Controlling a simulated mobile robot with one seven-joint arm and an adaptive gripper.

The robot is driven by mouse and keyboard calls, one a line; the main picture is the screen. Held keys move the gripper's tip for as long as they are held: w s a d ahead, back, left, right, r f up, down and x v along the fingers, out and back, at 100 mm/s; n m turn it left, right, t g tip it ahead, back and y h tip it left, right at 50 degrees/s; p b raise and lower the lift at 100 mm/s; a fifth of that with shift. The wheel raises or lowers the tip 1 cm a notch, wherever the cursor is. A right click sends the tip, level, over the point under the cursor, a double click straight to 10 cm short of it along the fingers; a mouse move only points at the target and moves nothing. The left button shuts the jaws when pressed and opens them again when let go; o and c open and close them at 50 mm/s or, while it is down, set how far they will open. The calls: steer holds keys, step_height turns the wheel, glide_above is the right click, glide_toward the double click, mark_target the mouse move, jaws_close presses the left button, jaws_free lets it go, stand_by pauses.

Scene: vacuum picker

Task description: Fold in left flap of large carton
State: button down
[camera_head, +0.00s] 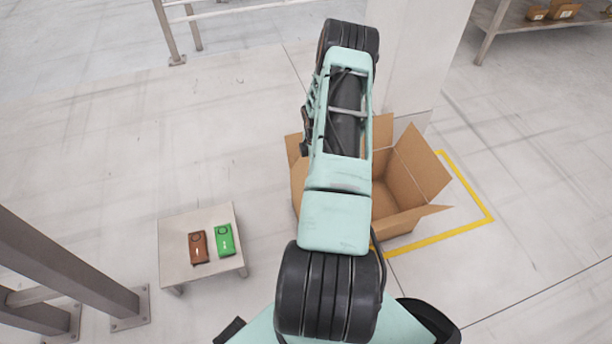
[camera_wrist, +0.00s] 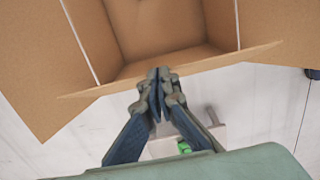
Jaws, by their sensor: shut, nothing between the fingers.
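The large open carton (camera_head: 402,222) stands on the floor, partly hidden behind my arm. Its right flap (camera_head: 422,165) and back flap (camera_head: 383,130) stand spread outward. Part of what looks like the left flap (camera_head: 293,150) shows beside my arm. In the wrist view, the table-side flap (camera_wrist: 215,61) appears nearly edge-on as a thin strip. Two other flaps, one at the left (camera_wrist: 28,65) and one at the right (camera_wrist: 280,18), spread outward. My gripper (camera_wrist: 158,76) is shut and empty, its tips overlapping the thin flap in the picture. I cannot tell whether they touch.
A small low table (camera_head: 172,240) at the left holds a brown item (camera_head: 198,247) and a green item (camera_head: 224,240). Yellow floor tape (camera_head: 440,237) borders the carton. A pale pillar (camera_head: 420,50) stands behind it. A shelf (camera_head: 520,20) is at upper right.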

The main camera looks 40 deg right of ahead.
steer(key=s+d+f+b, duration=0.2)
steer(key=d+f+b, duration=0.3)
steer(key=f, duration=0.2)
steer(key=s+d+f+y+b, duration=0.1)
steer(key=s+d+f+b, duration=0.1)
steer(key=d+f+b, duration=0.2)
steer(key=shift+s+d+f+t+b, duration=0.4)
steer(key=shift+d+f, duration=0.15)
steer(key=shift+f, duration=1.15)
steer(key=shift+r, duration=0.15)
stand_by(0.6)
